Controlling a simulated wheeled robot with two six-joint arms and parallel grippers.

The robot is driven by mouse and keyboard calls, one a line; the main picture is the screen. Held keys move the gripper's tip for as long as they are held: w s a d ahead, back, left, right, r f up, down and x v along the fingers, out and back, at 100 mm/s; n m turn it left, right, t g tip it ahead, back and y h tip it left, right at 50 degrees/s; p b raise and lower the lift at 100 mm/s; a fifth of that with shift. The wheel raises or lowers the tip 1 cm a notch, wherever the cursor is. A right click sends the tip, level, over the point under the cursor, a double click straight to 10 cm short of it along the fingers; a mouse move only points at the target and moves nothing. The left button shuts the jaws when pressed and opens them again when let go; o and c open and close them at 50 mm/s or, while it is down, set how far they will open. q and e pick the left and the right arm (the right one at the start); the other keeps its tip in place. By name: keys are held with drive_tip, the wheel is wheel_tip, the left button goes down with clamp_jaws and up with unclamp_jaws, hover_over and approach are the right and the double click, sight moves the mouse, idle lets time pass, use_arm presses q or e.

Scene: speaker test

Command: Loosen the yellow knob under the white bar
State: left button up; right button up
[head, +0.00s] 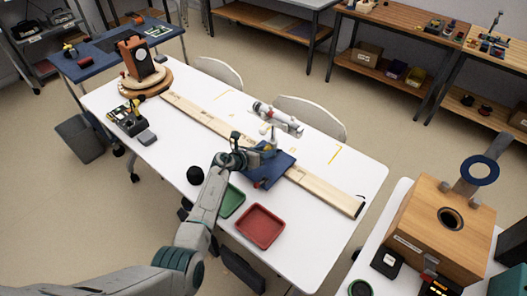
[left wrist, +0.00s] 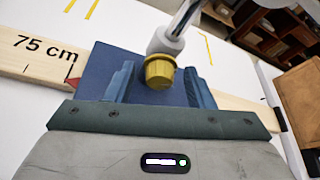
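The yellow knob (left wrist: 160,72) shows in the left wrist view, under a pale collar at the lower end of the white bar (left wrist: 186,22). In the head view a white bar-like device (head: 278,118) stands over the blue plate (head: 281,163); I cannot make out the knob there. My left gripper (head: 258,156) is at this plate. In the left wrist view its two blue fingers (left wrist: 158,86) are open, one on each side of the knob, with a visible gap on both sides. I cannot tell their depth relative to the knob. My right gripper is not in view.
A long wooden beam marked 75 cm (left wrist: 35,57) runs across the white table (head: 330,215) by the blue plate. A red tray (head: 260,226), a green tray (head: 232,201) and a black round object (head: 195,175) are near the front edge. A wooden box (head: 440,225) stands at right.

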use_arm(q)
drive_tip(key=v, duration=0.9)
drive_tip(key=shift+s+a, duration=0.15)
drive_tip(key=shift+s+a+r+b, duration=0.3)
drive_tip(key=shift+s+a, duration=0.1)
drive_tip(key=shift+s, duration=0.1)
